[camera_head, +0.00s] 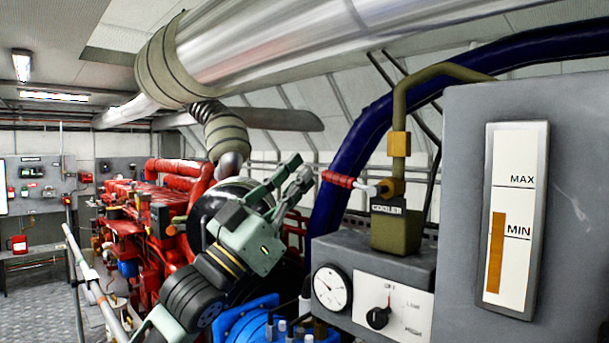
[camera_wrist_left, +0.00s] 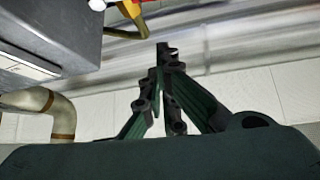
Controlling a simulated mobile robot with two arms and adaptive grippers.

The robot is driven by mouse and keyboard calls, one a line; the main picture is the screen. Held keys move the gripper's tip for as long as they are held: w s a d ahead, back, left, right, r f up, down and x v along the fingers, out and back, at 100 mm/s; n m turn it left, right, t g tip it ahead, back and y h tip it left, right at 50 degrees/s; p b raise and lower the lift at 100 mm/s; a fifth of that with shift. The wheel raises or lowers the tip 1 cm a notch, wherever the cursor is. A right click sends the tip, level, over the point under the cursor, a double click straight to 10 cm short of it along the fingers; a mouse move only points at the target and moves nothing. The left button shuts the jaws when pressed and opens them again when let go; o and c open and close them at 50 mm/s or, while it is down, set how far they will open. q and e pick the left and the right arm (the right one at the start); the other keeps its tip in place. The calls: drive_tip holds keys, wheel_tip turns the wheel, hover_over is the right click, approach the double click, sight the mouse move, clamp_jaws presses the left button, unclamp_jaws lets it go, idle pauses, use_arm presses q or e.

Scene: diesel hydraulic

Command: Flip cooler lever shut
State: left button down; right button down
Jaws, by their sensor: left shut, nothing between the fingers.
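The cooler lever (camera_head: 338,180) has a red ribbed grip and a pale shaft. It sticks out leftward, roughly level, from a brass valve (camera_head: 391,188) on an olive pipe. An olive block (camera_head: 396,230) below the valve carries a dark label reading COOLER. My left gripper (camera_head: 303,172) is shut and empty, its fingertips just left of the red grip's end. I cannot tell whether they touch it. The shut left fingertips (camera_wrist_left: 166,50) also show in the left wrist view, with nothing between them. My right gripper is not in view.
A grey cabinet (camera_head: 465,180) with a MAX/MIN gauge (camera_head: 515,220) stands close on the right. A grey box (camera_head: 375,262) with a dial and a knob sits under the valve. A dark blue pipe (camera_head: 345,170) runs behind the lever. A red engine (camera_head: 150,230) stands at left.

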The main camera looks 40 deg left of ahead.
sight(328, 177)
use_arm(q)
drive_tip(key=p+x, duration=0.5)
drive_tip(key=x, duration=0.3)
drive_tip(key=f, duration=0.1)
drive_tip(key=w+f+p, duration=0.1)
drive_tip(key=f, duration=0.1)
drive_tip(key=shift+w+a+f, duration=0.2)
drive_tip(key=shift+w+f, duration=0.05)
drive_tip(key=shift+f, duration=0.1)
drive_tip(key=shift+f+y, duration=0.1)
drive_tip(key=shift+y, duration=0.2)
drive_tip(key=shift+a+f+n+t+y, duration=0.1)
drive_tip(key=shift+f+n+t+y, duration=0.05)
drive_tip(key=shift+n+y, duration=0.35)
drive_tip(key=shift+a+f+n+t+y, duration=0.15)
drive_tip(key=shift+n+y, duration=0.15)
drive_tip(key=shift+n, duration=0.3)
drive_tip(key=shift+f+y+b, duration=0.3)
drive_tip(key=shift+f+b, duration=0.1)
drive_tip(key=shift+b, duration=0.25)
drive_tip(key=shift+a+r, duration=0.1)
